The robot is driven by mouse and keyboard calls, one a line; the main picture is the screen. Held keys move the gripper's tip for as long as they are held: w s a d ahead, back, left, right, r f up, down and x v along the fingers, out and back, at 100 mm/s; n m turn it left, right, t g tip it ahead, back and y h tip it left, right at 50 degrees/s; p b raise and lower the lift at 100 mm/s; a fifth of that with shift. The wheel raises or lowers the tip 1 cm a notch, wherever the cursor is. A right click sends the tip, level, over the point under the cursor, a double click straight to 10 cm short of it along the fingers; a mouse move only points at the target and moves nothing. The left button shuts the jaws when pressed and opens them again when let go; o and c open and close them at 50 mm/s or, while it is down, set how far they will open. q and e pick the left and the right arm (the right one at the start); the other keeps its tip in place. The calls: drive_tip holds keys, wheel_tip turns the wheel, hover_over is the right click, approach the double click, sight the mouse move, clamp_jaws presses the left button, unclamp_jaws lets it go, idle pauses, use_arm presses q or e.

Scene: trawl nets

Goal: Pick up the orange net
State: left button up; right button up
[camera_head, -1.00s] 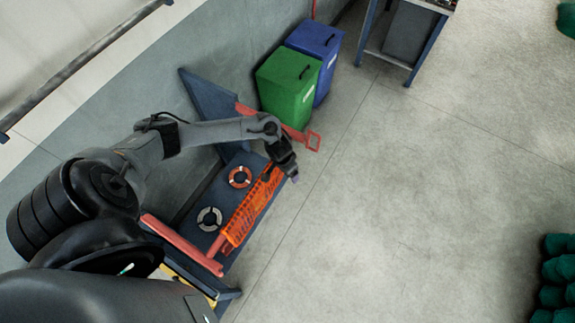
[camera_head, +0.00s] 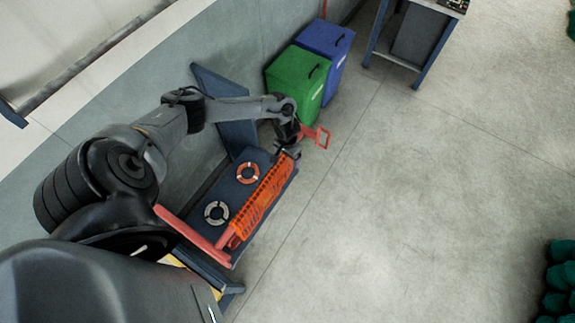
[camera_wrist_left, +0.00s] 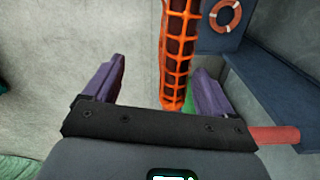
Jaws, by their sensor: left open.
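The orange net (camera_head: 262,196) is a long mesh roll along the front edge of a dark blue rack, seen in the head view. In the left wrist view the orange net (camera_wrist_left: 178,45) runs down from the top, and its near end lies between my two purple fingers. My left gripper (camera_head: 291,153) is at the far end of the net. In the left wrist view the left gripper (camera_wrist_left: 158,82) is open, with a finger on each side of the net and gaps beside it. I cannot tell how deep the net sits between them. My right gripper is not in view.
The blue rack (camera_head: 236,201) holds an orange ring (camera_head: 240,178) and a grey ring (camera_head: 225,215), with red arms (camera_head: 186,234) at its ends. A green bin (camera_head: 293,82) and a blue bin (camera_head: 330,45) stand behind. Open floor lies to the right.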

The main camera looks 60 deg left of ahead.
use_arm(q)
wheel_tip(320, 180, down, 7)
drive_tip(key=b, duration=0.4)
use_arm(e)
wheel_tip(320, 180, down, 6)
use_arm(q)
drive_tip(key=shift+f+b, duration=0.3)
drive_tip(key=shift+b, duration=0.1)
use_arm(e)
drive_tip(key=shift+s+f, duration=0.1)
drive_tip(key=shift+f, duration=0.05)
use_arm(q)
drive_tip(key=shift+c, duration=0.4)
